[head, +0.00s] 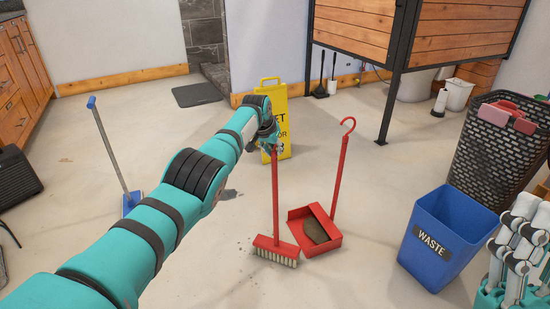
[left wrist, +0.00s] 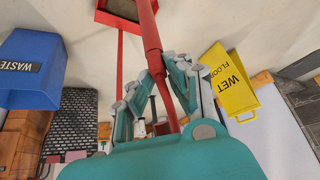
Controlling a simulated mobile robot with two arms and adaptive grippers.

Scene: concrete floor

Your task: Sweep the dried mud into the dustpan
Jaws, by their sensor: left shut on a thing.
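My left gripper (head: 271,136) is shut on the upper handle of the red broom (head: 276,195). The left wrist view also shows the red handle (left wrist: 150,38) between its fingers (left wrist: 165,85). The broom stands nearly upright, its pale bristles at the floor. The red long-handled dustpan (head: 294,215) stands just right of the broom head; its pan also shows in the left wrist view (left wrist: 122,25). A large brown patch of dried mud (head: 317,230) lies in the pan. Small dark crumbs (head: 246,243) lie left of the bristles. My right gripper (head: 520,240) is at the right edge, apart from these.
A blue waste bin (head: 425,222) and a dark basket (head: 477,165) stand at the right. A yellow wet-floor sign (head: 284,108) stands behind the broom. A blue-handled tool (head: 110,150) stands at the left.

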